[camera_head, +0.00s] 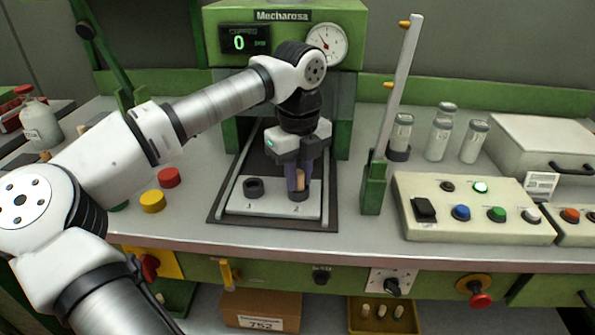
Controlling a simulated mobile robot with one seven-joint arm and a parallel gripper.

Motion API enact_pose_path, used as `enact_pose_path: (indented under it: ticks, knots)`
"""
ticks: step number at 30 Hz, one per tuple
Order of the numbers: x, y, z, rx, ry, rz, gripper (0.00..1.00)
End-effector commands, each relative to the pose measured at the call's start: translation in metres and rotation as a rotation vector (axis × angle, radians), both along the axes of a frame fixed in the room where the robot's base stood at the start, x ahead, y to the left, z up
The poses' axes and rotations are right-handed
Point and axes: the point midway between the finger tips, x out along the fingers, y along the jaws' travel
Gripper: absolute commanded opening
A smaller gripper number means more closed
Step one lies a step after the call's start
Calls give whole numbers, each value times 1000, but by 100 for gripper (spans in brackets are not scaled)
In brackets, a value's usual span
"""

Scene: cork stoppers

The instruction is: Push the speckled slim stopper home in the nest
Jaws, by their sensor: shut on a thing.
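My gripper (299,188) points down over the light nest plate (274,206) and is shut on a slim tan stopper (300,180). The stopper stands about upright at the right-hand dark nest (299,196). Its lower end meets or enters the nest's ring; how deep it sits I cannot tell. Speckles are too small to make out. The left-hand dark nest (253,187) on the same plate looks empty. The fingers hide part of the stopper's sides.
A green upright post (374,186) with a pale bar stands close right of the plate. A button box (474,206) and several capped jars (439,138) are further right. Red (168,177) and yellow (152,201) discs lie left. The green machine (345,75) stands behind.

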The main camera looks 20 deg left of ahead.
Motion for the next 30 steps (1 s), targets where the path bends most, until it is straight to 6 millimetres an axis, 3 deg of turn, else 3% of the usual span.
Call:
enact_pose_path:
  ticks: [1,11,12,16,18,23,25,30]
  knots:
    - [-8,-6,-36,-23,62,-14,0]
    - [-8,-6,-36,-25,77,-13,0]
    - [-8,-6,-36,-25,77,-13,21]
    - [-8,-6,-36,-25,78,-13,38]
    - [-8,-6,-35,-24,78,-13,38]
    - [-9,-5,-19,-22,73,-11,38]
    - [-9,-5,-5,-21,67,-11,45]
    - [-9,-5,41,-16,47,-10,45]
